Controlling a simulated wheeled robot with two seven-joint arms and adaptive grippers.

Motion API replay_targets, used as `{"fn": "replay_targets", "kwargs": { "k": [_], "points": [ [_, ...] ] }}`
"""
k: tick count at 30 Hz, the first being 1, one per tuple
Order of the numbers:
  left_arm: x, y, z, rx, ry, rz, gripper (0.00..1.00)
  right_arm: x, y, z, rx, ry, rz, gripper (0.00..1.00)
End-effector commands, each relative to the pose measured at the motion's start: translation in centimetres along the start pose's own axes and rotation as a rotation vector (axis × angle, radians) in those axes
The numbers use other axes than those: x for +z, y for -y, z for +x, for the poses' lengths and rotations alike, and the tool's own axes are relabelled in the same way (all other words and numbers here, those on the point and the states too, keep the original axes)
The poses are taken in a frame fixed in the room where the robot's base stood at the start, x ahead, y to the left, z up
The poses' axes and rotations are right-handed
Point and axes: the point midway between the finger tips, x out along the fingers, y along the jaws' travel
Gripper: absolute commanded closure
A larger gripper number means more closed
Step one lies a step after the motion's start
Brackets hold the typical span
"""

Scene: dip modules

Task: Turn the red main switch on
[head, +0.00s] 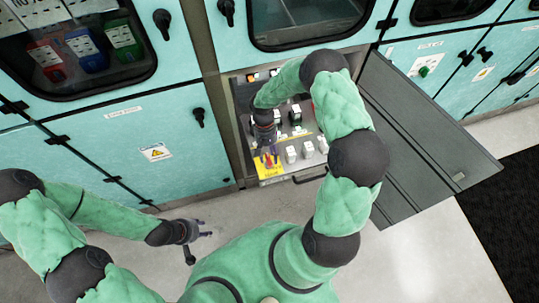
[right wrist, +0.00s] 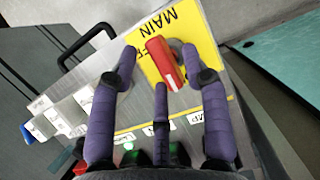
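The red main switch (right wrist: 165,63) is a red handle with a white mark on a yellow plate (right wrist: 185,25) lettered MAIN, seen in the right wrist view. My right gripper (right wrist: 160,58) is open, with one finger on each side of the red handle and a third finger below it. I cannot tell whether any finger touches the handle. My left gripper (head: 198,245) is open and empty above the floor, away from the panel.
The panel (head: 285,158) sits in an opened cabinet bay, with white switches (head: 291,153) beside the plate. A dark open door (head: 425,140) stands to the right. A panel handle (right wrist: 82,45) projects near the plate. Closed green cabinets (head: 150,140) flank the bay.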

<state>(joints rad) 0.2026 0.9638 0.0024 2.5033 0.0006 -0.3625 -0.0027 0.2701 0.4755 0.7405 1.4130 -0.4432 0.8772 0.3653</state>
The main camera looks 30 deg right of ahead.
Motion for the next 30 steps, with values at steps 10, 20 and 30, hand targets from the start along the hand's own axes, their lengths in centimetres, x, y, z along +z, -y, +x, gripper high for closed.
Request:
{"fn": "replay_targets", "kwargs": {
  "k": [10, 20, 30],
  "points": [
    [0.0, 0.0, 0.0, 0.000, 0.000, 0.000, 0.60, 0.1, 0.0, -0.3, 0.000, 0.003, 0.001, 0.51],
    [0.0, 0.0, 0.0, 0.000, 0.000, 0.000, 0.60, 0.0, 0.1, -5.0, -0.001, 0.000, 0.000, 0.51],
    [0.0, 0.0, 0.0, 0.000, 0.000, 0.000, 0.60, 0.0, 0.0, -7.4, 0.000, 0.003, 0.000, 0.51]
  ]
}}
